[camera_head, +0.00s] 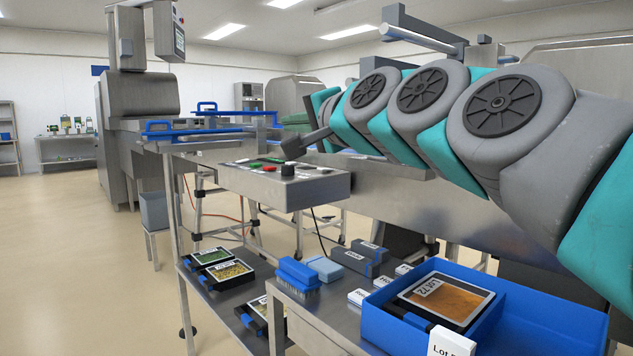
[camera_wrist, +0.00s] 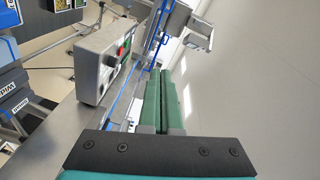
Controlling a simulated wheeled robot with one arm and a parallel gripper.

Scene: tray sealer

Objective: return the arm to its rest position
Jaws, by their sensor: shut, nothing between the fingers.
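My arm reaches in from the right of the head view, grey and teal, over the steel machine. At its end my gripper (camera_head: 291,147) is a dark shape beside and above the control panel (camera_head: 298,188). In the wrist view my gripper (camera_wrist: 163,74) shows two green fingers lying together, shut and empty. There the control panel (camera_wrist: 96,75), with its red knob and several buttons, is left of the fingers. I cannot tell the exact gap between the fingers and the machine.
A blue bin (camera_head: 548,318) with a lot-labelled tray stands on the cart at front right. A blue brush (camera_head: 298,274) and labelled blocks lie beside it. Filled trays (camera_head: 228,272) sit on a lower shelf. Blue guard rails (camera_head: 190,133) edge the machine. Floor at left is clear.

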